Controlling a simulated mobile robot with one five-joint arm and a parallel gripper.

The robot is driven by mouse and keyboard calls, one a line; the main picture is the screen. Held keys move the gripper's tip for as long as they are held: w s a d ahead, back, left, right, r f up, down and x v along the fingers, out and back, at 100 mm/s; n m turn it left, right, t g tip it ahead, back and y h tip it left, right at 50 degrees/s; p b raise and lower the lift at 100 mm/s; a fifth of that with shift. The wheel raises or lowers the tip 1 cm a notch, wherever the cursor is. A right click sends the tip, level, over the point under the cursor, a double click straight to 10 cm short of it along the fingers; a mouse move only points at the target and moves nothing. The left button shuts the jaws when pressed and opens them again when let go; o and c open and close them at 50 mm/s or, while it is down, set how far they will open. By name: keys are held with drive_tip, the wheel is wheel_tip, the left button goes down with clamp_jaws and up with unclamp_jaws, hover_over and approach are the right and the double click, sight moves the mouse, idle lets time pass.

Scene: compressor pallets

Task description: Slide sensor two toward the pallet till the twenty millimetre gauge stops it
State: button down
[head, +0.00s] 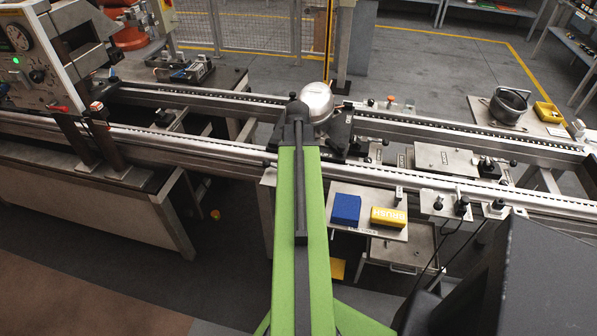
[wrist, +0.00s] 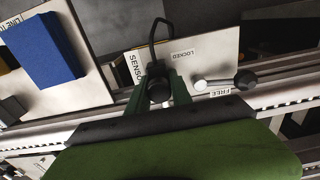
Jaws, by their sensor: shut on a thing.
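My gripper (wrist: 158,88) shows in the wrist view with its green-dark fingers on either side of a round black sensor (wrist: 158,92), shut on it. A black cable rises from the sensor. The sensor stands by a pale plate (wrist: 120,65) lettered "SENSO…"; its number cannot be read. A lever (wrist: 225,82) on the plate points right, nearer the "FREE" label than "LOCKED". In the head view my green arm hides the gripper and sensor. A pallet (head: 341,136) with a silver dome (head: 317,101) sits on the rails beyond. I cannot make out the twenty millimetre gauge.
A shelf with a blue block (head: 345,208) and a yellow brush box (head: 388,216) lies right of my arm; the block (wrist: 45,50) is left in the wrist view. The conveyor rail (head: 420,181) runs across. More black sensors (head: 462,205) stand farther right.

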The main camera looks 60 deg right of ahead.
drive_tip(key=shift+w, duration=0.15)
idle(0.6)
drive_tip(key=c, duration=1.1)
unclamp_jaws()
drive_tip(key=shift+r, duration=0.15)
drive_tip(key=shift+r+p, duration=0.3)
drive_tip(key=shift+p, duration=0.15)
wheel_tip(320, 180, up, 16)
drive_tip(key=p, duration=1.6)
drive_tip(key=shift+r, duration=0.25)
